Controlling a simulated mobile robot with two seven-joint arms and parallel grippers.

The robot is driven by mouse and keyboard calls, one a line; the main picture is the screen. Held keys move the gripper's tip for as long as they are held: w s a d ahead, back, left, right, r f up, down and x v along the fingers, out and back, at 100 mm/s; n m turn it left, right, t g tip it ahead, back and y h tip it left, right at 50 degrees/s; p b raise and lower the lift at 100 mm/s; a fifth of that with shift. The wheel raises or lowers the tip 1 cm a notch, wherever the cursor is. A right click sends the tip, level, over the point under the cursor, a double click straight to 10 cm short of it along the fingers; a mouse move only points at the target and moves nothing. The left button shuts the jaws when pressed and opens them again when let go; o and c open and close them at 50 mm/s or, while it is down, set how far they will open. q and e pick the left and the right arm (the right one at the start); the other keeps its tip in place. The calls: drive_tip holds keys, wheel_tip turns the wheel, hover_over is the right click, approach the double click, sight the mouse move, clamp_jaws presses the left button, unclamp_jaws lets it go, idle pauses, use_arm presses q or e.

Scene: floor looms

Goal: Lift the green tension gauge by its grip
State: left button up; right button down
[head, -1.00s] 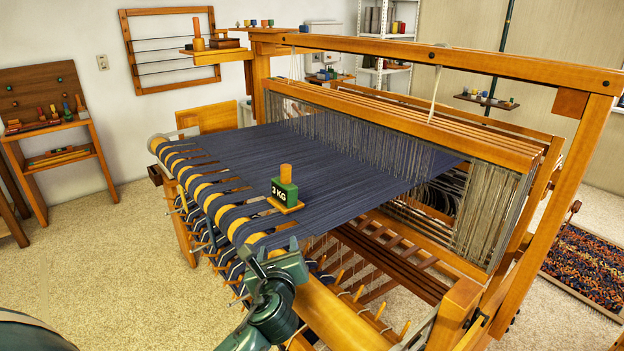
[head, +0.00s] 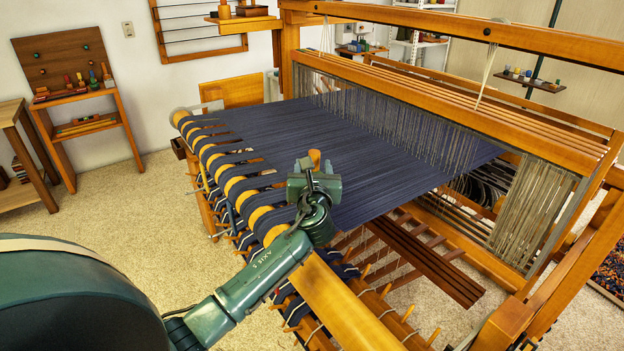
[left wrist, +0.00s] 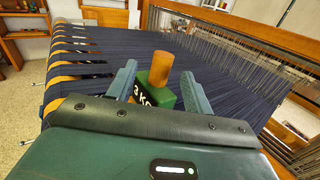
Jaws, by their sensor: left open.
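The green tension gauge (left wrist: 163,98) is a small green block with white lettering and an upright wooden grip (left wrist: 160,70). It sits on the dark blue warp of the loom. In the left wrist view, my left gripper (left wrist: 158,72) is open, with one finger on each side of the gauge. Gaps show between the fingers and the grip. In the head view, my left gripper (head: 313,178) covers most of the gauge, and only the top of the grip (head: 314,157) shows behind it. The gauge's base is hidden. My right gripper is out of view.
The blue warp (head: 300,130) lies flat around the gauge, with free room behind it. The loom's wooden front beam (head: 345,305) lies below my left arm. The heddles (head: 430,145) and upper frame beam (head: 470,32) stand behind and to the right.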

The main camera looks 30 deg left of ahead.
sight(314, 157)
use_arm(q)
drive_tip(key=shift+w+a+r, duration=0.15)
drive_tip(key=shift+w+a, duration=0.2)
drive_tip(key=shift+w, duration=0.2)
drive_tip(key=x, duration=0.4)
drive_tip(key=shift+w, duration=0.2)
clamp_jaws()
drive_tip(key=shift+r, duration=0.1)
